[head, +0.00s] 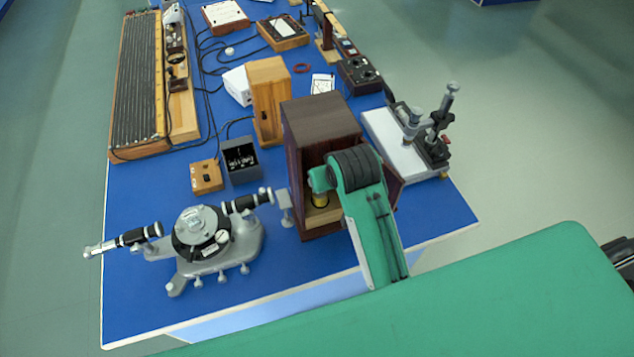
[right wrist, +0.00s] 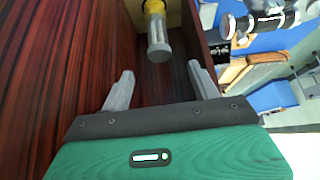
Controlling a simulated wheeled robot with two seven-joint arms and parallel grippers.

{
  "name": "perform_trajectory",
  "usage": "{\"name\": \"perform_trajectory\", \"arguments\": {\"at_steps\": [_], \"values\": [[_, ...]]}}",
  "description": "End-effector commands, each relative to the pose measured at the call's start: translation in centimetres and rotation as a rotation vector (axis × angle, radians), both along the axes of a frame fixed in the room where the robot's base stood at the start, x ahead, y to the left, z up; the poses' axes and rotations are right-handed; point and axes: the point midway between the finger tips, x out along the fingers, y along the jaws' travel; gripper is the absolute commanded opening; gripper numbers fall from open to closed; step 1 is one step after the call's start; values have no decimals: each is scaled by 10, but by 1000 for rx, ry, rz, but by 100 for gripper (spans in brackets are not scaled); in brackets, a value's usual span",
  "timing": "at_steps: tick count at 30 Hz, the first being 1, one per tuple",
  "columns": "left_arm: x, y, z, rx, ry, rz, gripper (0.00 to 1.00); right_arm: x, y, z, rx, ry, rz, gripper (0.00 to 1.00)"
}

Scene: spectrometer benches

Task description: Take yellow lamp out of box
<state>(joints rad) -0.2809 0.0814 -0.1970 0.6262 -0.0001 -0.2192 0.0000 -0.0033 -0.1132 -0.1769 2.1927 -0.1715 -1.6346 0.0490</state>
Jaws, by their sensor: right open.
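The box (head: 324,112) is a dark wooden cabinet near the front edge of the blue table, with its open side facing me. The yellow lamp (head: 320,199) stands inside it, low down, partly hidden by my right arm. In the right wrist view the lamp (right wrist: 157,30) has a yellow part and a grey cylindrical end pointing toward me. My right gripper (right wrist: 160,85) is open inside the box's opening, with one finger on each side of the lamp's line. The lamp's grey end lies just beyond the fingertips, and nothing is held. My left gripper is not in view.
A microscope-like instrument (head: 420,135) stands to the right. A light wooden box (head: 268,98) is behind. The table's front right corner is clear.

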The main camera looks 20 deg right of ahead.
Motion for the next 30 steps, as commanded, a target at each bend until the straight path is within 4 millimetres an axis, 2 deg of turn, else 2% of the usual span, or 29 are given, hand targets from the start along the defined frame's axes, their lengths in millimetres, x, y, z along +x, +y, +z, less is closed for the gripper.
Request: {"name": "perform_trajectory", "arguments": {"at_steps": [3,8,14,20,27,30], "values": [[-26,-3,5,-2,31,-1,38,10,0,-15,-2,5,-1,62],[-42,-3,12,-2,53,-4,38,27,0,-41,-2,5,-1,62],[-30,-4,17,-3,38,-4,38,41,1,-62,-1,1,-1,62],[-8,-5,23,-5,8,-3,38,46,1,-69,-1,1,-1,62],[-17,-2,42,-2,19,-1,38,62,0,-87,-1,3,-1,62],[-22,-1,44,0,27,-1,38,69,0,-98,-1,3,0,62]]}}
